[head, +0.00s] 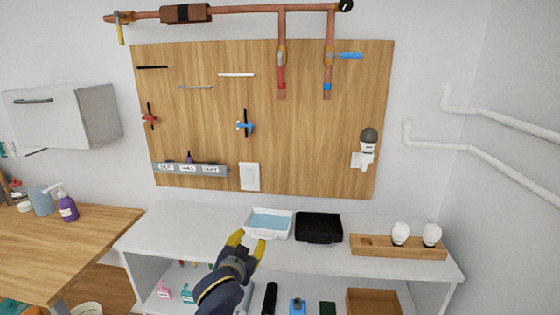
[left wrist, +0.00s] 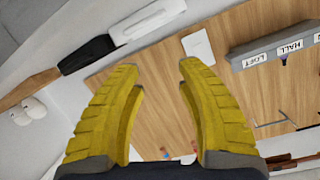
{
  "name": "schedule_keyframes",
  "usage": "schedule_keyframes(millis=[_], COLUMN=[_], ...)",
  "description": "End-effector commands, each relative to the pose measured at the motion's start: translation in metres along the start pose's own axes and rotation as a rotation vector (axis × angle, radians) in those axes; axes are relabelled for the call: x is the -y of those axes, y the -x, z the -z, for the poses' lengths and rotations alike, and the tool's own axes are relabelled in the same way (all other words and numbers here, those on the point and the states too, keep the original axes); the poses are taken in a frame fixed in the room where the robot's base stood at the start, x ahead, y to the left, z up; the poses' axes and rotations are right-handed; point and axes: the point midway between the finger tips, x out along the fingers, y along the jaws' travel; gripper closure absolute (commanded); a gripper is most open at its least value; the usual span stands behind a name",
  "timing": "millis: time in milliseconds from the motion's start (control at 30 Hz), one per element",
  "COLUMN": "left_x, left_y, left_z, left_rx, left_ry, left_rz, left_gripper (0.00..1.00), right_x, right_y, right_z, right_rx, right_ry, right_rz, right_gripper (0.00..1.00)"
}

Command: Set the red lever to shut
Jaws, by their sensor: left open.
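The red lever (head: 281,74) is on the left of two copper pipes (head: 282,30) that come down over the top of the wooden wall panel. Its red handle hangs downward, in line with the pipe. My left gripper (head: 248,244) is low in the head view, in front of the white shelf, well below the lever and apart from it. In the left wrist view its two yellow fingers (left wrist: 157,72) are spread with nothing between them. My right gripper is not in view.
A blue lever (head: 348,56) lies across the right pipe. A yellow lever (head: 121,34) hangs at the far left. The panel (head: 205,125) holds clamps and a lamp (head: 368,140). A white tray (head: 285,232), black case (head: 318,239) and wooden bulb holder (head: 375,246) stand on the shelf.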

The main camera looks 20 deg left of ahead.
Motion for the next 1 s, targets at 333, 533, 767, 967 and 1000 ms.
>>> schedule_keyframes(millis=[333, 533, 767, 967, 1000], left_x=[0.049, 0.076, 0.094, 0.099, 0.099], left_y=[0.0, 0.022, 0.045, 0.05, 0.048], left_z=[0.19, 0.289, 0.352, 0.371, 0.373], left_rx=[-0.328, -0.506, -0.626, -0.658, -0.658], left_ry=[0.182, 0.274, 0.333, 0.348, 0.349], left_rz=[0.004, -0.018, -0.043, -0.051, -0.052], left_gripper=[0.63, 0.63, 0.63, 0.63, 0.63], right_x=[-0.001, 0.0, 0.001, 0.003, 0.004], right_y=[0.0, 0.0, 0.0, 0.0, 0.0], right_z=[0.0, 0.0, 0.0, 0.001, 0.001], right_rx=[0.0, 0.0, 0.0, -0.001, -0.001], right_ry=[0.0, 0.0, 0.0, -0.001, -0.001], right_rz=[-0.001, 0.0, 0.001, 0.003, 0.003], right_gripper=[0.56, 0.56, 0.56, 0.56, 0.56])
